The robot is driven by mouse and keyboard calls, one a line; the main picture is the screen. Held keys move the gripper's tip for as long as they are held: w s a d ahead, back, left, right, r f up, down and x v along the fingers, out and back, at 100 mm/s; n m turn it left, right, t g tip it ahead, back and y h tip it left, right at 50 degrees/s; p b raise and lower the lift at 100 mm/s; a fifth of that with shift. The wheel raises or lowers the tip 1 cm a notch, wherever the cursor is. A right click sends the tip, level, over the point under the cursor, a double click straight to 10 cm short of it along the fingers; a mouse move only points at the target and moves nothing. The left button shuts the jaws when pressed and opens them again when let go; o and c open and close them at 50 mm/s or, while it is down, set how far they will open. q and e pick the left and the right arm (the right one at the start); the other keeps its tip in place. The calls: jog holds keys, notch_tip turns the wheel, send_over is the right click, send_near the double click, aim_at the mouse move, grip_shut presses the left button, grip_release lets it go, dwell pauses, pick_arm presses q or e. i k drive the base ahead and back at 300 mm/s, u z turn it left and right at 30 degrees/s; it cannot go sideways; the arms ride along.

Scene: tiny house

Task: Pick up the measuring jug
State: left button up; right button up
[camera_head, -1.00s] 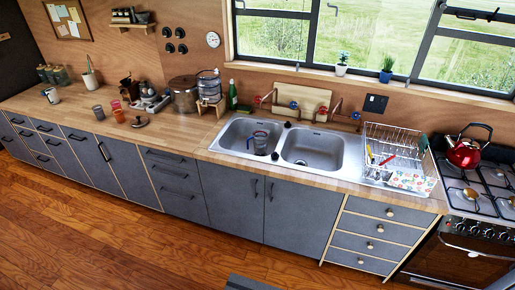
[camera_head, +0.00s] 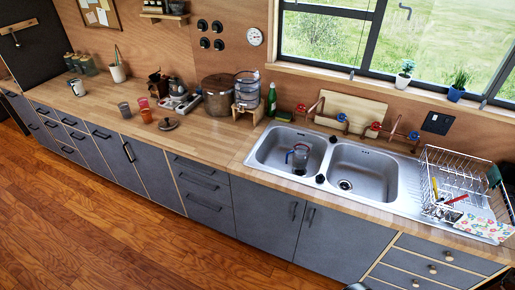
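A small clear jug with a blue handle (camera_head: 298,158) stands in the left basin of the steel double sink (camera_head: 333,200). It looks like the measuring jug, though it is too small to make out markings.
A wire dish rack (camera_head: 462,196) stands right of the sink. A large pot (camera_head: 218,96), a glass dispenser (camera_head: 247,90) and a green bottle (camera_head: 271,100) stand behind and left of it. Several cups are further left. The wooden floor (camera_head: 110,225) before the cabinets is clear.

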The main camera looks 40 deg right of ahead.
aim_at(301, 150)
jog(key=u, duration=0.05)
jog(key=i, duration=1.65)
jog(key=z, duration=0.8)
